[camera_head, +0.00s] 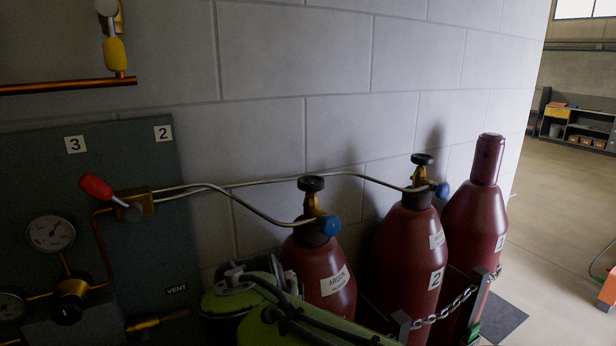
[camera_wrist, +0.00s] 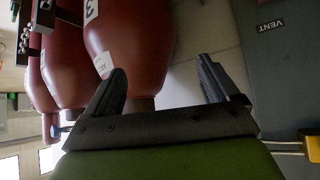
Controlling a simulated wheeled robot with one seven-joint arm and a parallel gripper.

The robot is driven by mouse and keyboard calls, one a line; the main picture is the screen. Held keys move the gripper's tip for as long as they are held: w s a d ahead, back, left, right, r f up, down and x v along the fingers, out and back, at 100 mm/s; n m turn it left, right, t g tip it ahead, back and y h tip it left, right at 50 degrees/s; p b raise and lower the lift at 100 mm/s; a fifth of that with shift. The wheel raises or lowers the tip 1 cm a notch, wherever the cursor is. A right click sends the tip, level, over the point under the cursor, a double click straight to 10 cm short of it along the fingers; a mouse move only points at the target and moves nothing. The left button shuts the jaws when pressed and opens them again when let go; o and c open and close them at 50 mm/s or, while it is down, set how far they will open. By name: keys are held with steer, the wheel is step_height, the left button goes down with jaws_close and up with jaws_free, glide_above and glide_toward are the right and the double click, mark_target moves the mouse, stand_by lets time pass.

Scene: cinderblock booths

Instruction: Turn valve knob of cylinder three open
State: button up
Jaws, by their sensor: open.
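Cylinder three (camera_head: 305,262) is the nearest dark red cylinder, on the left of the row, with an ARGON label. Its black valve knob (camera_head: 311,184) sits on top of a brass valve with a blue fitting. In the wrist view cylinder three (camera_wrist: 130,45) shows its "3" label, and its neck is partly behind the left finger. The knob cannot be made out in the wrist view. My gripper (camera_wrist: 160,85) is open and empty, its two dark fingers pointing toward the cylinder and wall. In the head view my green arm is left of and below the knob; the fingertips are not clearly seen.
Cylinder two (camera_head: 405,245) and a capped cylinder (camera_head: 478,210) stand to the right, behind a chain (camera_head: 440,315). Thin metal tubes (camera_head: 250,184) run along the block wall to a panel (camera_head: 150,235) with gauges and a red-handled valve (camera_head: 97,187). Open floor lies far right.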

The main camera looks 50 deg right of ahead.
steer(key=w+d+r+m+h, duration=0.2)
steer(key=w+d+r+h, duration=0.1)
steer(key=w+d+h, duration=0.1)
steer(key=m+g+h, duration=0.3)
steer(key=m+h, duration=0.2)
steer(key=h, duration=0.3)
glide_toward(314, 177)
steer(key=shift+y, duration=0.3)
steer(key=d+p, duration=0.1)
steer(key=d, duration=0.2)
steer(key=w+d+p, duration=0.1)
steer(key=d+p, duration=0.1)
steer(key=d, duration=0.1)
steer(key=d+p, duration=0.1)
steer(key=d, duration=0.2)
steer(key=shift+w+d+r, duration=0.1)
steer(key=shift+w+r, duration=0.1)
steer(key=shift+r, duration=0.1)
steer(key=shift+w+d+f, duration=0.1)
steer(key=shift+d, duration=0.2)
steer(key=shift+a, duration=0.1)
steer(key=c, duration=1)
